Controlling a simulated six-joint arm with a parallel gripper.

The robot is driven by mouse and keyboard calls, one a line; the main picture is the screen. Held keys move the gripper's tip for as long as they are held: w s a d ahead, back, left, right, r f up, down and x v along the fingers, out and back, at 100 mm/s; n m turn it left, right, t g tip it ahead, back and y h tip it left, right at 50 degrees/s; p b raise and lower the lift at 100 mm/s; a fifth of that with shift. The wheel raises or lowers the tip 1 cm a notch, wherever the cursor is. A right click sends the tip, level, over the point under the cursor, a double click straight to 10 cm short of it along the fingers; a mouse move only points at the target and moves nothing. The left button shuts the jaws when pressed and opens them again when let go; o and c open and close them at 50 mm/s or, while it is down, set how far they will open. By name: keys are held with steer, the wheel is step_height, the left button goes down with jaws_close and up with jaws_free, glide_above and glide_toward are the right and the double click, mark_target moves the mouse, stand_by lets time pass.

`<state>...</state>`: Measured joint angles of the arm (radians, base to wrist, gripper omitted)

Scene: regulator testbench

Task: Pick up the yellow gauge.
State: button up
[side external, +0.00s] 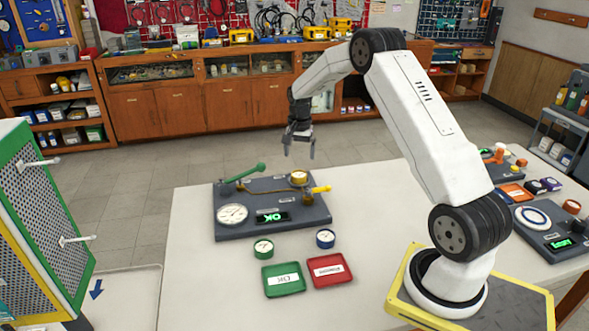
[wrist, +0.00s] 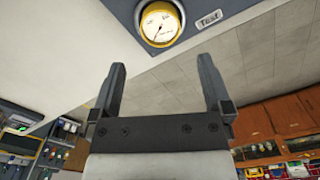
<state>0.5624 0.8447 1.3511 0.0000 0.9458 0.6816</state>
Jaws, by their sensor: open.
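The yellow gauge (side external: 299,176) sits at the back of the dark grey testbench (side external: 222,192), right of its middle, with its dial up. It also shows at the top of the wrist view (wrist: 160,22), beyond the fingertips, with a white face and a needle. My gripper (side external: 299,152) is open and empty, pointing down above the gauge with a gap between them. In the wrist view both fingers of my gripper (wrist: 162,72) are spread apart with nothing between them.
The testbench carries a large white dial (side external: 232,214), a green lever (side external: 244,172), a yellow handle (side external: 319,189) and an "OK" display (side external: 271,217). A green gauge (side external: 263,248) and a blue gauge (side external: 325,238) stand in front, near a green tray (side external: 269,292) and a red tray (side external: 345,280).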

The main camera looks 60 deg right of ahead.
mark_target(299, 173)
steer(key=shift+f, duration=1.15)
steer(key=shift+f, duration=2.55)
jaws_close()
steer(key=shift+r, duration=0.2)
